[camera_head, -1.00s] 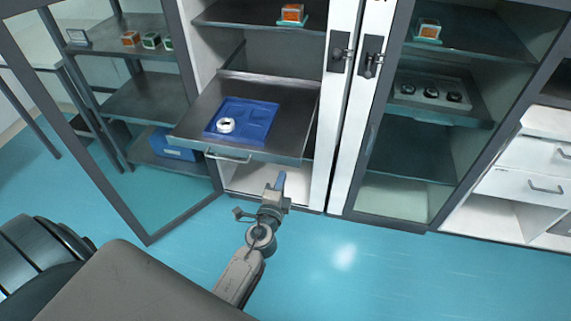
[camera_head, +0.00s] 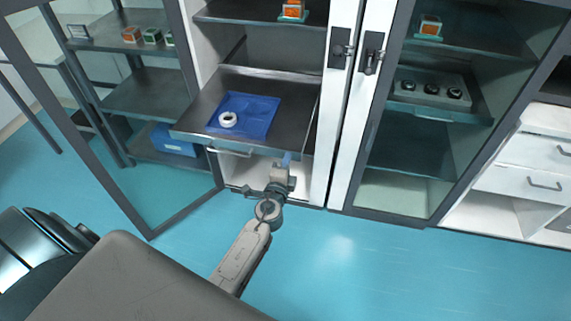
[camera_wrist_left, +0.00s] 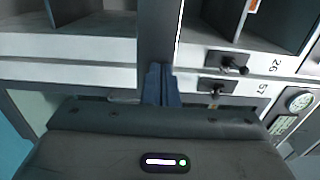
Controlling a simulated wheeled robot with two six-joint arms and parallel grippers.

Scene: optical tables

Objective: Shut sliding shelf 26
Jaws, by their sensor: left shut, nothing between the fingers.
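The sliding shelf (camera_head: 296,128) is a grey metal drawer-like shelf, pulled out of the open cabinet in the head view. It has a bar handle (camera_head: 232,153) on its front edge. A blue tray (camera_head: 262,122) with a white ring (camera_head: 228,119) lies on it. My left gripper (camera_head: 287,160) is shut and empty, at the right part of the shelf's front edge, right of the handle. I cannot tell whether it touches the shelf. In the left wrist view the closed blue fingertips (camera_wrist_left: 161,84) point toward the cabinet. My right gripper is not in view.
The open glass door (camera_head: 150,235) stands left of the shelf. White door frames with black latches (camera_head: 341,48) stand to its right. The wrist view shows labels 26 (camera_wrist_left: 275,66) and 57 (camera_wrist_left: 263,88). A closed glass cabinet (camera_head: 405,165) is at right. The blue floor in front is clear.

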